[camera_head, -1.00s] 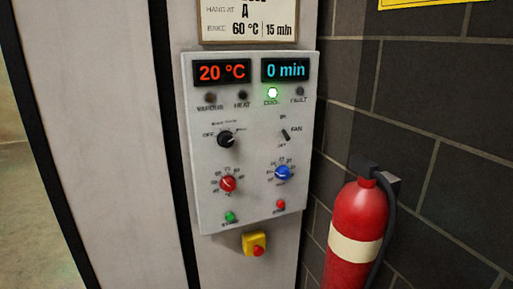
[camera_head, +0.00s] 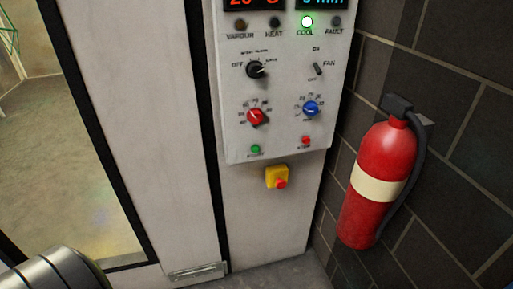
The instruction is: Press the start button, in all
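The control panel (camera_head: 285,95) is a light grey box on a white wall column. A small green button (camera_head: 256,149) sits at its lower left; its label is too blurred to read surely. A red button (camera_head: 305,141) sits at its lower right. Above them are a red knob (camera_head: 256,117), a blue knob (camera_head: 310,109), a black selector (camera_head: 257,70) and a fan switch (camera_head: 318,69). Neither of my grippers shows; a grey metal part enters at the lower left corner.
A yellow box with a red button (camera_head: 277,177) is mounted below the panel. A red fire extinguisher (camera_head: 377,185) hangs on the dark brick wall (camera_head: 460,130) at the right. A glazed opening (camera_head: 60,140) with a dark frame is at the left.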

